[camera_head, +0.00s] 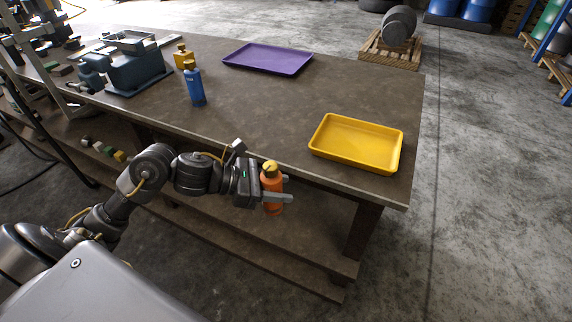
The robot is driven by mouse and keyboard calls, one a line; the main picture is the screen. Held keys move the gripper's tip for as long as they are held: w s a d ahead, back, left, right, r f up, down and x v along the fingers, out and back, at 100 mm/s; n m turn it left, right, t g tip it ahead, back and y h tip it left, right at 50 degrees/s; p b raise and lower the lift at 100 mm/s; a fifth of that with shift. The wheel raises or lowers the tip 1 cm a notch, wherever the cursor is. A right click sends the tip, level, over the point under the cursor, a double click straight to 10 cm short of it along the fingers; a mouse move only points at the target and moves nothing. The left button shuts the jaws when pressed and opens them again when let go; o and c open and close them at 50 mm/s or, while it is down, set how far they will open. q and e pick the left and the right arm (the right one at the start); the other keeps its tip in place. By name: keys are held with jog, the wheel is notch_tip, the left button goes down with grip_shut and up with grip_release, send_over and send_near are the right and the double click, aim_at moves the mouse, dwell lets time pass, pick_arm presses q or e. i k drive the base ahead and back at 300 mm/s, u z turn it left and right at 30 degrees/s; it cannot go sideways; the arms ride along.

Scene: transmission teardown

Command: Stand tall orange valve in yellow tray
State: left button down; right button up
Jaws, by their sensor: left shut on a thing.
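The orange valve (269,182) with a yellow-gold top is held upright between the fingers of my left gripper (275,198). The gripper is shut on it, in front of the table's front edge as seen here. The fingers cover part of the valve's body. The yellow tray (357,144) lies on the right end of the table, up and to the right of the gripper, and is empty. My right gripper does not show.
A purple tray (268,58) lies empty at the table's back edge. A blue valve (194,85) stands left of centre, with a small yellow-gold piece (183,57) behind it. A blue-grey vise (138,64) stands farther left. The table (255,110) is bare between the blue valve and yellow tray.

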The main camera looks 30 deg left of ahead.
aim_at(363, 148)
jog(key=u, duration=1.65)
jog(key=k, duration=1.45)
jog(key=z, duration=1.65)
jog(key=i, duration=1.05)
